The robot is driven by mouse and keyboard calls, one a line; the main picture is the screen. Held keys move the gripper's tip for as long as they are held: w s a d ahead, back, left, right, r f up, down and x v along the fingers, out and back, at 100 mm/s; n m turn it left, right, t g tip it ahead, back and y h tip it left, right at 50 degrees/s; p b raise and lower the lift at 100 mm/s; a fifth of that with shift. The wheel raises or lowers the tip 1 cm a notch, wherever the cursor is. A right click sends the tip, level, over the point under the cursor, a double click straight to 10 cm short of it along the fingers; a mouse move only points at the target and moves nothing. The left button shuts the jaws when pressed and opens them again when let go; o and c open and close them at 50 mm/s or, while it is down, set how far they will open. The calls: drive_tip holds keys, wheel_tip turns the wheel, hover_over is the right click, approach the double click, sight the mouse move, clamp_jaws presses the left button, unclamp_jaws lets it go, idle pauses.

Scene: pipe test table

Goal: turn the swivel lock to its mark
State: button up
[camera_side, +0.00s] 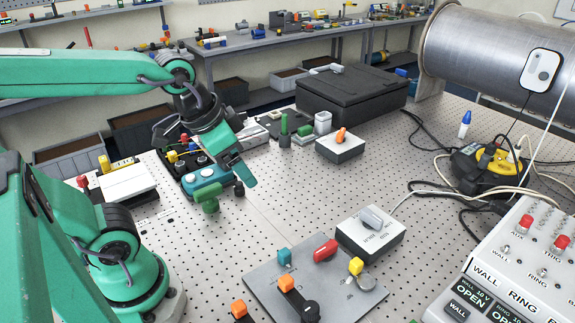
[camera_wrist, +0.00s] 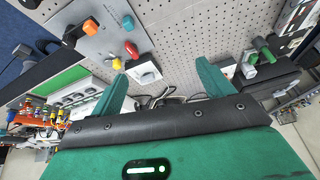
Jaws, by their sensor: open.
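A grey oval knob (camera_side: 372,217) sits on a pale-topped dark box (camera_side: 370,240) with small printed marks at centre right of the side view. It looks like the swivel lock, but I cannot be sure. The print is too small to read. My gripper (camera_side: 228,176) is above the table's left middle in the side view, well apart from this box. In the wrist view, my gripper (camera_wrist: 164,85) has its two teal fingers spread, with nothing held between them. A small pale box (camera_wrist: 146,73) shows beyond the fingers there.
A grey plate (camera_side: 318,285) with red (camera_side: 326,250), yellow, teal and orange handles lies in front. An orange-knobbed box (camera_side: 341,143) stands behind. A black case (camera_side: 352,95) and large metal pipe (camera_side: 490,50) are farther back. A control panel (camera_side: 515,270) fills the front right.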

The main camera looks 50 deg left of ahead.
drive_tip(key=w+d+f+m+g, duration=0.3)
drive_tip(key=w+d+f+m, duration=0.15)
drive_tip(key=w+m, duration=0.35)
drive_tip(key=m+g, duration=0.2)
drive_tip(key=m, duration=0.5)
hover_over(326, 247)
drive_tip(key=f, duration=0.9)
drive_tip(key=shift+s+a, duration=0.15)
drive_tip(key=shift+a, duration=0.05)
drive_tip(key=shift+d+f+m, duration=0.2)
drive_tip(key=shift+f+m, duration=0.1)
drive_tip(key=shift+m, duration=0.1)
drive_tip(key=shift+f, duration=0.1)
drive_tip(key=shift+f, duration=3.8)
drive_tip(key=c, duration=1)
